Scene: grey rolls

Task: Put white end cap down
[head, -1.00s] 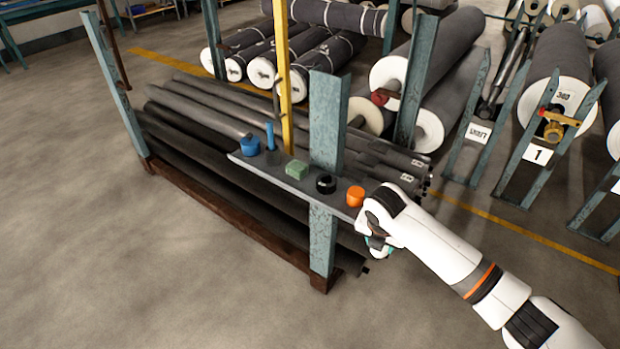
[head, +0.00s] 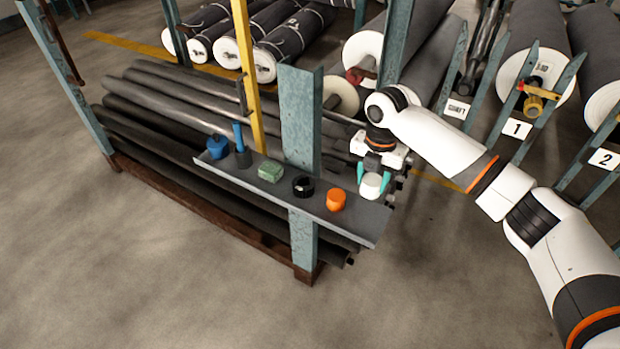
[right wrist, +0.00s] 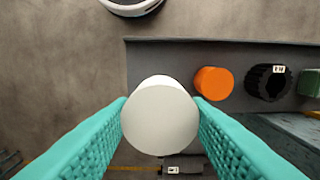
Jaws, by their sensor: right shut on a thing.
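The white end cap (head: 371,186) is held between the teal fingers of my right gripper (head: 372,180), over the right end of a narrow grey shelf (head: 345,222). In the right wrist view the white end cap (right wrist: 160,115) fills the space between both fingers, and the shelf (right wrist: 165,60) lies beneath. I cannot tell whether the cap touches the shelf. An orange cap (head: 336,200) stands on the shelf just to the left of it. My left gripper does not show.
Along the shelf stand a black ring (head: 303,187), a green block (head: 271,171), a blue-handled tool (head: 241,150) and a blue object (head: 217,147). A teal post (head: 300,120) rises behind the shelf. Dark rolls (head: 170,130) lie on the rack.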

